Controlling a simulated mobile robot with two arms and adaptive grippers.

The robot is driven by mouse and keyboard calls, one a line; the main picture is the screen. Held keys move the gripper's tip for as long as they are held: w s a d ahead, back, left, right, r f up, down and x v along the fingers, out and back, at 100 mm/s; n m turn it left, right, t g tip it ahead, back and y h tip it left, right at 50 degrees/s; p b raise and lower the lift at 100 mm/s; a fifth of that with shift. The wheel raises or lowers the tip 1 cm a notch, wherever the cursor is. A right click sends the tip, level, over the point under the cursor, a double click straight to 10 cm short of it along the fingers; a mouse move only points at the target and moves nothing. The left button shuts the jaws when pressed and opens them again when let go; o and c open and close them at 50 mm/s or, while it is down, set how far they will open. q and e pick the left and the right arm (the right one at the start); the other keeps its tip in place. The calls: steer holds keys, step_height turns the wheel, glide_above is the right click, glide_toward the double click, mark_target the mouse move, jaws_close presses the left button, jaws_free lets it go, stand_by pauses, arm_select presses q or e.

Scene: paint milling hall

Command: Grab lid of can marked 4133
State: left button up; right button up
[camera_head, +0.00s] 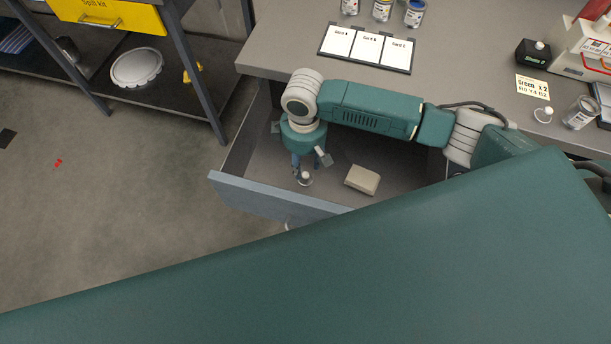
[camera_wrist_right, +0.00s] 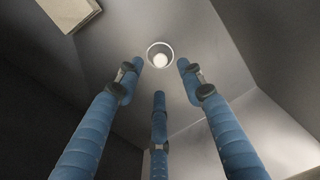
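A small round grey lid-like piece with a white knob (camera_head: 305,179) lies on the drawer floor; it also shows in the right wrist view (camera_wrist_right: 160,56). My right gripper (camera_head: 306,164) points down into the drawer just over it. In the right wrist view its blue fingers (camera_wrist_right: 158,76) are spread with nothing between them, and the piece lies beyond the fingertips. No marking 4133 is readable. Several small cans (camera_head: 381,9) with coloured labels stand at the table's back edge, partly cut off. My left gripper is not in view.
The open drawer (camera_head: 262,195) has raised walls around my gripper. A beige block (camera_head: 362,179) lies right of the piece. A shelf (camera_head: 195,110) stands left.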

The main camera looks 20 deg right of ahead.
mark_target(305, 174)
steer(key=f, duration=0.4)
steer(key=shift+s+f, duration=0.1)
steer(key=shift+s, duration=0.25)
steer(key=c, duration=0.9)
steer(key=shift+r, duration=0.2)
